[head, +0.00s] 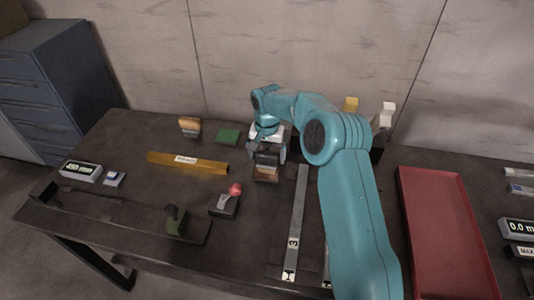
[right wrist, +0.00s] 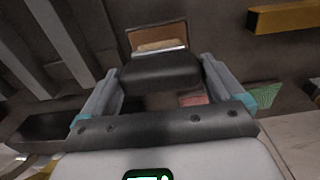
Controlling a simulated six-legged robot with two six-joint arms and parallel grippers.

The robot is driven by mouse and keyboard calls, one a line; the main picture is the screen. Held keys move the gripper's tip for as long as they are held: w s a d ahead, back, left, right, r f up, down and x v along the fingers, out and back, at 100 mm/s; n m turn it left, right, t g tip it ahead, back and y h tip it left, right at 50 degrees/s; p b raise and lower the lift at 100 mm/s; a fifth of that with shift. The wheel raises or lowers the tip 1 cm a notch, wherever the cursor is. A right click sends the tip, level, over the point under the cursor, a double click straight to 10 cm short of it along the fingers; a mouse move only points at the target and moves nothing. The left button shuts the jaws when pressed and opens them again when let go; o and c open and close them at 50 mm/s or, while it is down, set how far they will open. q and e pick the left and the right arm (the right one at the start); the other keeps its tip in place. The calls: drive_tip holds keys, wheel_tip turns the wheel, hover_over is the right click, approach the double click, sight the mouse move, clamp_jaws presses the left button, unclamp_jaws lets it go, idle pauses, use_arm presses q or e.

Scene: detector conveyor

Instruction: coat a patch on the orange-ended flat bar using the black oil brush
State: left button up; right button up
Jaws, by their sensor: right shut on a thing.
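My right gripper (head: 268,152) is shut on a black brush, whose tan bristle end (head: 266,174) points down over the table, left of the flat bars. In the right wrist view, the right gripper (right wrist: 160,78) has its fingers on both sides of the brush's black body (right wrist: 160,72), with the brown and tan end beyond. A long grey flat bar (head: 298,205) marked 3 lies right of the brush, apart from it. A second flat bar (head: 326,268) is mostly hidden by my right arm. I cannot make out an orange end on either. My left gripper is out of view.
A yellow bar (head: 187,163) lies left of the brush. A tan-topped block (head: 189,126) and green pad (head: 228,136) are behind. A red-knobbed device (head: 224,203) stands in front. A red tray (head: 440,230) is at right. My right arm crosses above the table.

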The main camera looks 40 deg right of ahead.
wheel_tip(320, 180, up, 6)
drive_tip(key=p, duration=0.4)
drive_tip(key=shift+f, duration=0.15)
drive_tip(key=shift+r+p, duration=0.45)
drive_tip(key=shift+r, duration=0.2)
drive_tip(key=shift+f, duration=0.1)
